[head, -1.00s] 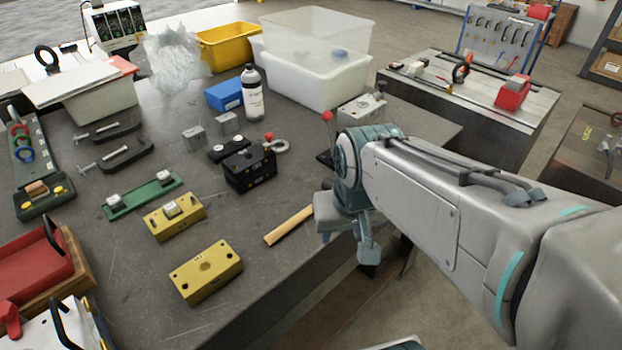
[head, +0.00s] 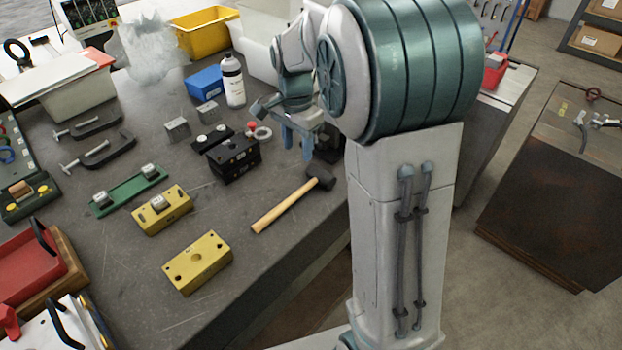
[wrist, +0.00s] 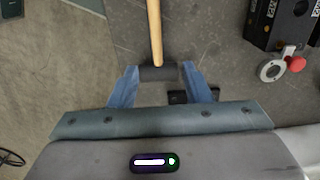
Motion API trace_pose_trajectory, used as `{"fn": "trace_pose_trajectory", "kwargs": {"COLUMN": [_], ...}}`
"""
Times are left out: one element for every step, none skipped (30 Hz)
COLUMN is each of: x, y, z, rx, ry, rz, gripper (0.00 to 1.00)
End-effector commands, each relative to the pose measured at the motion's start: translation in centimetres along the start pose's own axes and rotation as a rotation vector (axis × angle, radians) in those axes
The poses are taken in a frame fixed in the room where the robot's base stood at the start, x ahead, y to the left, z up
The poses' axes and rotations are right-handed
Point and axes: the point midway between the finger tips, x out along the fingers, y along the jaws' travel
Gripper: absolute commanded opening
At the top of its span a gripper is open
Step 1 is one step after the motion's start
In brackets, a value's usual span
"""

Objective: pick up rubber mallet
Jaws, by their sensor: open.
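The rubber mallet lies on the dark workbench near its right edge. Its pale wooden handle (head: 285,206) points toward the front left, and its black head (head: 321,178) is at the far end. My gripper (head: 299,146) is above the bench, behind and left of the mallet head in the head view. In the wrist view my gripper (wrist: 160,72) is open, with its blue fingers on either side of the black mallet head (wrist: 158,74). The handle (wrist: 154,30) runs away toward the top. I cannot tell the height gap; nothing is gripped.
A black block (head: 233,158) with a red-knobbed part stands left of my gripper. Yellow blocks (head: 197,262) and a green plate (head: 129,190) lie further left. A white bottle (head: 233,82) and blue box (head: 205,82) stand behind. Bare bench surrounds the handle.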

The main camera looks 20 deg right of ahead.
Motion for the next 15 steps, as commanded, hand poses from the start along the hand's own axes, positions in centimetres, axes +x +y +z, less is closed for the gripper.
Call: {"fn": "trace_pose_trajectory", "kwargs": {"x": [0.2,0.3,0.7,1.0,1.4,2.2,2.8,3.4,4.2,4.9,5.4,6.2,6.7,7.1,7.6], "y": [-0.2,-0.2,-0.3,-0.3,-0.3,-0.2,-0.2,-0.2,-0.2,-0.1,-0.1,-0.1,-0.1,-0.1,-0.2], "z": [-0.1,-0.1,-0.1,-0.2,-0.1,-0.1,-0.1,-0.1,-0.1,-0.1,-0.1,-0.1,-0.1,-0.1,-0.1], "rx": [0.009,0.013,0.017,0.018,0.018,0.018,0.018,0.018,0.018,0.018,0.018,0.018,0.018,0.017,0.017], "ry": [-0.001,-0.002,-0.002,-0.002,-0.003,-0.003,-0.004,-0.003,-0.004,-0.004,-0.004,-0.004,-0.003,-0.003,-0.002], "rz": [0.004,0.005,0.006,0.006,0.007,0.008,0.01,0.009,0.009,0.01,0.008,0.009,0.008,0.008,0.006], "gripper": [0.44,0.44,0.44,0.44,0.44,0.44,0.44,0.44,0.44,0.44,0.44,0.44,0.44,0.44,0.44]}}
